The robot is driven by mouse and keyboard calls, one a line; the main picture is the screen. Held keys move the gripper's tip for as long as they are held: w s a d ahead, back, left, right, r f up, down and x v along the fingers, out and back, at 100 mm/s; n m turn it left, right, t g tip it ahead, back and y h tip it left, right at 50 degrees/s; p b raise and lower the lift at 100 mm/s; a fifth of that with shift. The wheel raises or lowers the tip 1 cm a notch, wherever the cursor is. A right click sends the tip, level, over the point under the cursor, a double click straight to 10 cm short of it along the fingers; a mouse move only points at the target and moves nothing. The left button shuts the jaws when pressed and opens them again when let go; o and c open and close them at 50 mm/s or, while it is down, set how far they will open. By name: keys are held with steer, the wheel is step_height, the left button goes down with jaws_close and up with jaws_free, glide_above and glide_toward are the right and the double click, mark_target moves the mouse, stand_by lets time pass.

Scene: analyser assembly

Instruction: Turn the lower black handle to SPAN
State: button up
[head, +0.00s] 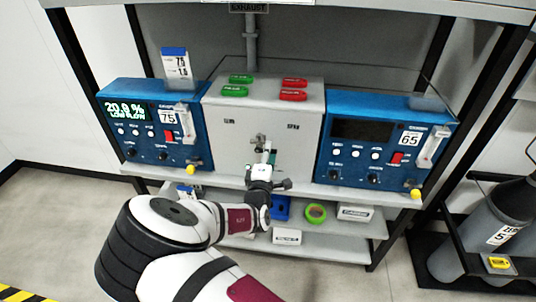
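The grey panel box (228,150) stands on the bench between two blue analysers. Small dark labels show high on its front, one at left (229,121) and one at right (293,126); they are too small to read. My gripper (263,151) is at the middle of the panel front, seen from behind. Its fingers point at the panel, and I cannot tell whether they are open or shut. I cannot make out the lower black handle; my gripper and wrist cover the middle and lower front of the panel.
Green tags (234,91) and red tags (293,95) lie on the box top. The left analyser (150,100) is lit; the right analyser (350,108) has a dark screen. Small boxes and a green roll (316,213) sit on the lower shelf. Gas cylinders (500,225) stand at right.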

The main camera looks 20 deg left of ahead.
steer(key=v, duration=0.7)
steer(key=shift+s, duration=0.25)
stand_by(0.3)
